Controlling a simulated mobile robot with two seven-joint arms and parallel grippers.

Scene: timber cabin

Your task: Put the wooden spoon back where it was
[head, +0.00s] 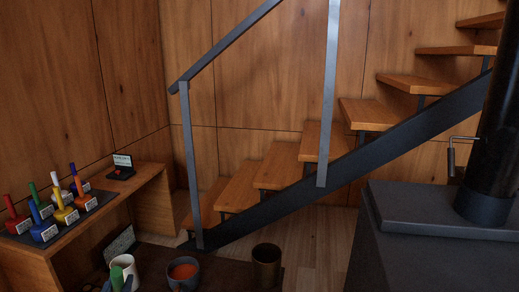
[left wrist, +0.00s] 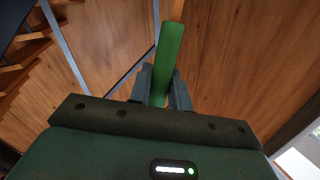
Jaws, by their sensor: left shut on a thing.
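In the left wrist view my left gripper (left wrist: 160,90) is shut on a long, flat, bright green piece (left wrist: 169,55). It sticks out beyond the fingers, and its lower part is hidden between them. No bowl of a spoon shows, so I cannot tell whether this is the wooden spoon. In the head view, my left gripper (head: 121,283) shows only a little at the bottom edge, with a green piece (head: 116,274) in front of a white mug (head: 131,266). No other spoon is plain to see. My right gripper is out of view.
A bowl of orange-red content (head: 184,271) and a dark brown pot (head: 266,266) stand right of the mug. Several coloured labelled items stand on a dark mat (head: 25,238) on the wooden bench (head: 150,175). A black stove (head: 430,250) stands right, stairs (head: 281,165) behind.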

